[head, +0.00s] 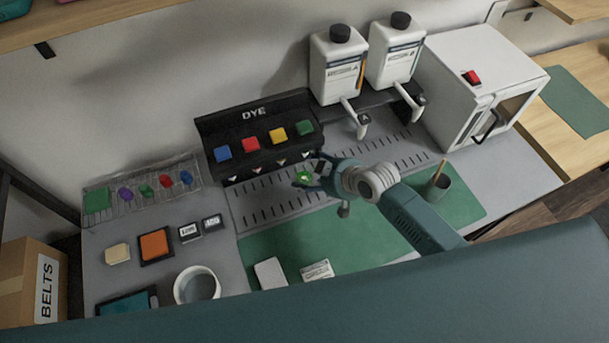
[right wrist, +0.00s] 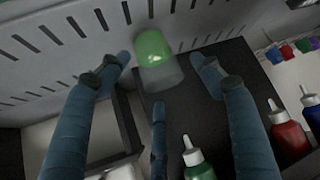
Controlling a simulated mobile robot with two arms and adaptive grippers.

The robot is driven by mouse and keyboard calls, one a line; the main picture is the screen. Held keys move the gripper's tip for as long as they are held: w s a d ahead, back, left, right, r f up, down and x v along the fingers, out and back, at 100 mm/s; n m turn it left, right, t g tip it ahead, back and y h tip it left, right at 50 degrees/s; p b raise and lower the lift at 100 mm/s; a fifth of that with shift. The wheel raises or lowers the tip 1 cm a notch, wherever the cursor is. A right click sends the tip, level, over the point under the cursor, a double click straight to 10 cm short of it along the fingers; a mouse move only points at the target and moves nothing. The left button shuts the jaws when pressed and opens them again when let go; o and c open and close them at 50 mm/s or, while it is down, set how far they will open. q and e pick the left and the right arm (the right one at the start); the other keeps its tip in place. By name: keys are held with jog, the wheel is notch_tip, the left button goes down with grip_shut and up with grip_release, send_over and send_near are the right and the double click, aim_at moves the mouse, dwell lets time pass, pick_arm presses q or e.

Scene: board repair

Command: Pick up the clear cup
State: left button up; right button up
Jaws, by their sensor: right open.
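The clear cup (right wrist: 156,66) has green in it and stands on the slotted grey drip tray below the dye dispenser. In the head view only its small green part (head: 304,177) shows, among my fingers. My right gripper (head: 308,174) is at the cup. In the right wrist view its open fingers (right wrist: 160,70) stand apart, one on either side of the cup with a gap, and a third lies below it in the picture. I cannot tell whether any finger touches the cup. My left gripper is not in view.
The black dye dispenser (head: 260,133) with coloured buttons stands close behind the gripper. Two white bottles (head: 339,68) with spouts are behind to the right, beside a white box-shaped machine (head: 478,70). A green mat (head: 330,235) and a holder (head: 437,188) are in front.

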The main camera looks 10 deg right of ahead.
jog(key=shift+x, duration=1)
jog(key=shift+s, duration=0.1)
jog(key=c, duration=1.2)
jog(key=shift+r, duration=0.15)
